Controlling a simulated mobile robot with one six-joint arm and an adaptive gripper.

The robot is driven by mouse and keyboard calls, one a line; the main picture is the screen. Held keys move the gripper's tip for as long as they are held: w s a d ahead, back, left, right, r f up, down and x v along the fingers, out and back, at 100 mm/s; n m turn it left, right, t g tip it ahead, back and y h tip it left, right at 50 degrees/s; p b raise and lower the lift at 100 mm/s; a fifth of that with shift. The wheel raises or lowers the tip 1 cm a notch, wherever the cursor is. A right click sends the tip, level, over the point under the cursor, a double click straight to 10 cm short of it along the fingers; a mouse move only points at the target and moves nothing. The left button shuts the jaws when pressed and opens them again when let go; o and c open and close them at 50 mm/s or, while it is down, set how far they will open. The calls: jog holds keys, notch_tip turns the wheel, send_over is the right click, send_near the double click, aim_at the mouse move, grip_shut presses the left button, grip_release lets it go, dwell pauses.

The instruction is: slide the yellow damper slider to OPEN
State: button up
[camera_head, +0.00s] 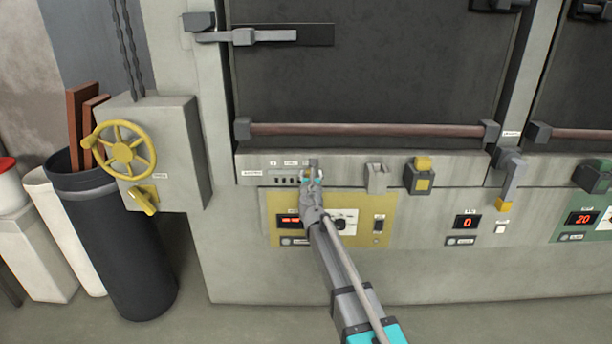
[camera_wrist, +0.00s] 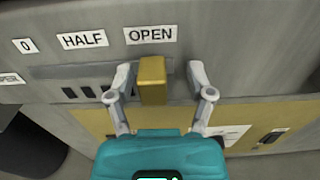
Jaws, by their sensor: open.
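The yellow damper slider (camera_wrist: 152,82) is a block standing out from a horizontal slot (camera_wrist: 70,72) in the grey panel. It sits at the right part of the slot, just below the OPEN label (camera_wrist: 150,35); the HALF label (camera_wrist: 82,41) and the 0 label (camera_wrist: 23,46) are to its left. My gripper (camera_wrist: 160,76) is open, with one finger on each side of the slider. The gap looks narrower on the left than on the right; contact is not visible. In the head view my gripper (camera_head: 312,176) is at the panel and largely hides the slider.
A yellow control plate (camera_head: 376,208) lies below the slot. A grey bracket (camera_head: 377,178) and a yellow-and-grey switch (camera_head: 423,180) stand out to the right. At the left are a yellow handwheel (camera_head: 125,150) and a black bin (camera_head: 125,245).

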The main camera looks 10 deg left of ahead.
jog(key=shift+s+a, duration=0.1)
jog(key=shift+s, duration=0.15)
jog(key=s+d, duration=0.2)
jog(key=s, duration=0.9)
jog(key=shift+s+d, duration=0.15)
jog(key=shift+d, duration=0.1)
